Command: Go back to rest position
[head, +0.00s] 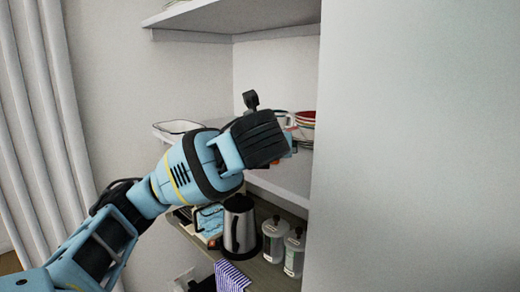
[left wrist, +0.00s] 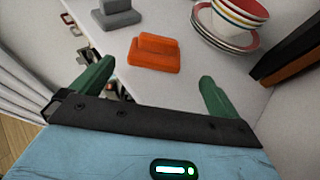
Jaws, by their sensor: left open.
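My left arm comes in from the left in the head view and reaches up to the middle shelf. Its fingers are hidden behind the wrist there. In the left wrist view my left gripper (left wrist: 156,74) is open, with its two green fingers wide apart and nothing between them. An orange block-like object (left wrist: 153,54) stands on the white shelf (left wrist: 175,88) just beyond the fingertips, apart from them. A similar grey object (left wrist: 116,14) stands farther off. My right gripper is in neither view.
Stacked bowls and plates (left wrist: 225,30) stand close on the right, also seen in the head view (head: 305,121). A white dish (head: 179,127) is on the shelf's left. Below are a kettle (head: 239,226), canisters (head: 273,241) and a striped towel (head: 230,277). A pale panel (head: 420,140) fills the right.

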